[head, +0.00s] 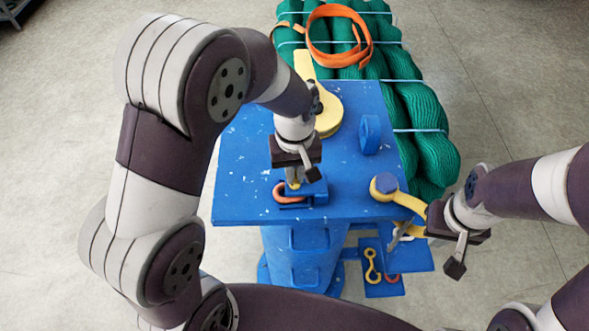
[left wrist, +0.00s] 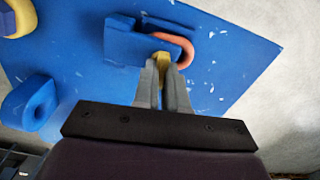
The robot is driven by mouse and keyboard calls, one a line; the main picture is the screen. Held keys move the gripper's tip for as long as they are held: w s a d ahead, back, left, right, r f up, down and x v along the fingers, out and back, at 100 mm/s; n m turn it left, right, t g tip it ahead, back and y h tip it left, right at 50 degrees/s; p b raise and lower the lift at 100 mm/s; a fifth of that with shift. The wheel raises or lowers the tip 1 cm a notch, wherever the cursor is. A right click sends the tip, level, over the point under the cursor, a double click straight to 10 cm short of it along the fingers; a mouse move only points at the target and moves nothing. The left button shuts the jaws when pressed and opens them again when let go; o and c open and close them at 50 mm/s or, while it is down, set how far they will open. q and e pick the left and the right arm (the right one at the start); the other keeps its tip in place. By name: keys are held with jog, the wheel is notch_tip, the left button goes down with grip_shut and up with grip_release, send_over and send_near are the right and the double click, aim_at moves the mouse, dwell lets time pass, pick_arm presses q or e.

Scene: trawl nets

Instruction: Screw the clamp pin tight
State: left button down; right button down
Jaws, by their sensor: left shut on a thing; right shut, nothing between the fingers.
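The clamp is a small blue block (head: 319,189) at the near edge of the blue table, with an orange-red curved piece (head: 287,197) beside it. Both also show in the left wrist view, the block (left wrist: 128,42) and the curved piece (left wrist: 184,46). A yellow pin head (left wrist: 160,58) stands at the clamp. My left gripper (head: 294,182) points down and is shut on that yellow pin; its fingers hide most of it. My right gripper (head: 400,234) is shut and empty, beside the table's right front corner, close to a yellow lever (head: 404,200).
The blue table (head: 245,190) stands on a blue pedestal. A yellow handle (head: 328,115) and an upright blue lug (head: 370,134) are on top. Green net bundles (head: 425,110) with an orange strap (head: 340,60) lie behind.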

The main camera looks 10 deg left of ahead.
pick_arm(q)
jog(key=shift+r+m, duration=0.15)
jog(key=shift+m, duration=0.45)
jog(key=c, duration=1.2)
grip_release()
jog(key=shift+s+d, duration=0.1)
jog(key=shift+s, duration=0.1)
